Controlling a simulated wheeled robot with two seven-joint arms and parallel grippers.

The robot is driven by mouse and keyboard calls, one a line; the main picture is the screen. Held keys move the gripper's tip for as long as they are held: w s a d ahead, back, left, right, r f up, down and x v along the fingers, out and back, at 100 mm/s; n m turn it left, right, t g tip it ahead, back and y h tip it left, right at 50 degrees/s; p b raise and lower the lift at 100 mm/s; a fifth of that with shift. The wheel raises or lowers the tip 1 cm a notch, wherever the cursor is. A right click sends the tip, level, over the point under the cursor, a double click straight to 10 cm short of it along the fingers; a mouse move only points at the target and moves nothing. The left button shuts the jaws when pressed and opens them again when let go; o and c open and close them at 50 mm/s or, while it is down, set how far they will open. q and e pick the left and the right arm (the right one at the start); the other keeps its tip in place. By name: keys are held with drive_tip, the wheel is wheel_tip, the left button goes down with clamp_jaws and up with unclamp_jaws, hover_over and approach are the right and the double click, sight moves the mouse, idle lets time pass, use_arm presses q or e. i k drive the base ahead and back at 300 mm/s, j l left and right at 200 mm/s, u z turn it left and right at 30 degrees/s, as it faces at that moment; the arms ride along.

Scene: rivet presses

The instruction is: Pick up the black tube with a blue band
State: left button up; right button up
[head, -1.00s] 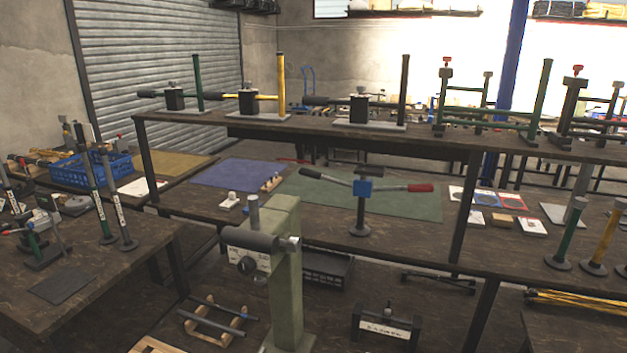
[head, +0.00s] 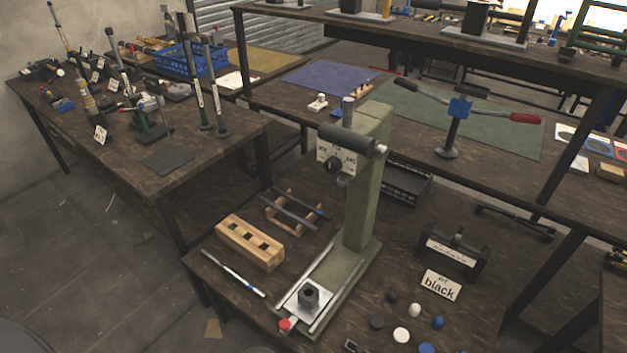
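Two dark tubes (head: 287,213) lie across a small wooden rack on the front table, left of the green press. A bluish tint shows near the rack, but at this size I cannot tell whether either tube is black with a blue band. Neither of my grippers is in the head view.
The green press (head: 365,190) stands on the front table (head: 230,308). A wooden block with holes (head: 250,242) and a thin silver rod (head: 234,274) lie left of it. A card reading "black" (head: 440,285) and several small caps lie right. A side table (head: 165,172) holds several upright tools.

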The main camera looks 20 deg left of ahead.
sight(295, 199)
drive_tip(key=i+j+z, duration=0.15)
drive_tip(key=j, duration=0.5)
drive_tip(key=i+j+z, duration=0.1)
drive_tip(key=j, duration=0.6)
drive_tip(key=i+j+z, duration=0.15)
drive_tip(key=j, duration=0.5)
drive_tip(key=k, duration=0.05)
